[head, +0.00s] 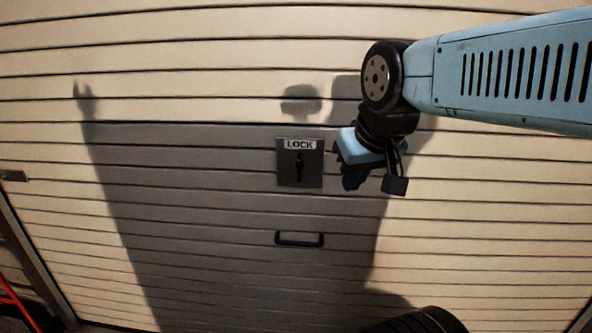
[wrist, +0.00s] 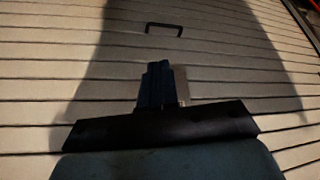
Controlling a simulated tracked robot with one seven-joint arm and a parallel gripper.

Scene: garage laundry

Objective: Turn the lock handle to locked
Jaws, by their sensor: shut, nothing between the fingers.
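The lock plate (head: 284,178) is a grey square marked LOCK, fixed to the slatted garage door. Its small black lock handle (head: 300,168) stands about upright in the plate's middle in the head view. My gripper (head: 352,182) is just right of the plate and apart from the handle in the picture; how far it is from the door is hard to judge. In the wrist view the fingers of my gripper (wrist: 158,68) are together with nothing between them. The lock handle cannot be made out in the wrist view.
A black pull handle (head: 299,239) is on the door below the lock plate and also shows in the wrist view (wrist: 164,28). My shadow darkens the door's middle. A red frame part (head: 10,296) is at lower left. The door around the plate is otherwise clear.

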